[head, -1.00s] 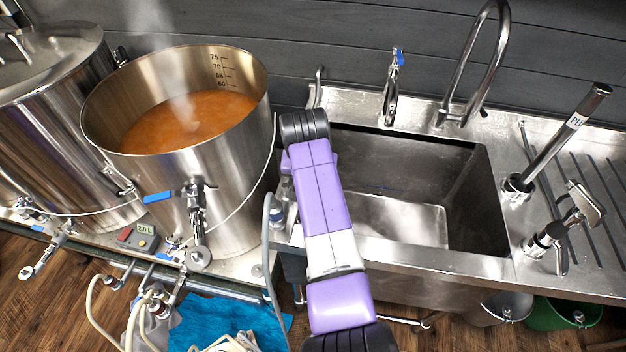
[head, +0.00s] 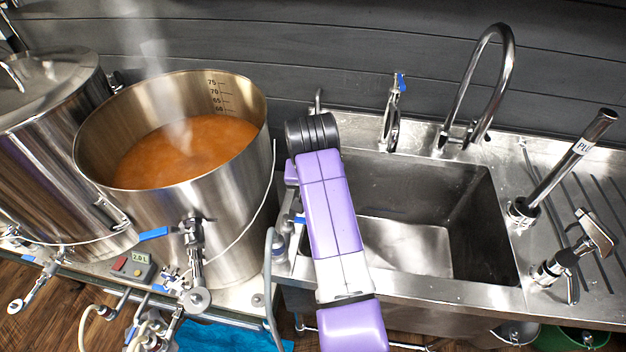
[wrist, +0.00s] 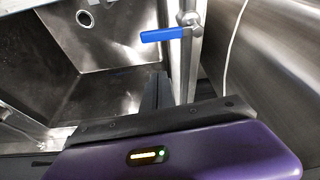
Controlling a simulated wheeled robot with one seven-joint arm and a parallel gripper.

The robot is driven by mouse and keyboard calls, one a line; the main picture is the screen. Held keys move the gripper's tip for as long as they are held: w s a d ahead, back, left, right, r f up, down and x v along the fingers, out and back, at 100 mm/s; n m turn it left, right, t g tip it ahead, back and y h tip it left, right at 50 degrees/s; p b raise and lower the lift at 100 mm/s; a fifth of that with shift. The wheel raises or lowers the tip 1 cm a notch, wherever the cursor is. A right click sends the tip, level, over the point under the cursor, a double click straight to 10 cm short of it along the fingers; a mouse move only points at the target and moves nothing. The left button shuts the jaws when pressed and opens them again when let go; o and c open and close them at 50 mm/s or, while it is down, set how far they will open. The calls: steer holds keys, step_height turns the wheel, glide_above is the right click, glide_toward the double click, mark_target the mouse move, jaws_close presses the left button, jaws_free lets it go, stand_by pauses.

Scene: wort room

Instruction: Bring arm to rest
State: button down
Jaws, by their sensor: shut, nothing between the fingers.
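My arm's purple and white links (head: 330,215) reach up from the bottom of the head view, in front of the sink's left end. A black joint (head: 312,132) shows at their far end. My gripper (wrist: 157,88) is not clear in the head view. In the wrist view its dark fingers are together and empty, beyond the purple wrist housing (wrist: 180,155). They point toward the sink side, close to a valve with a blue lever (wrist: 163,34). I cannot tell whether they touch it.
An open steel kettle (head: 225,215) of steaming brown wort stands left of my arm, a lidded vessel (head: 50,150) beyond it. The sink (head: 460,285) is empty.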

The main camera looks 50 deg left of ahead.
steer(key=v, duration=0.6)
steer(key=shift+b, duration=0.3)
steer(key=shift+s+a+r, duration=0.1)
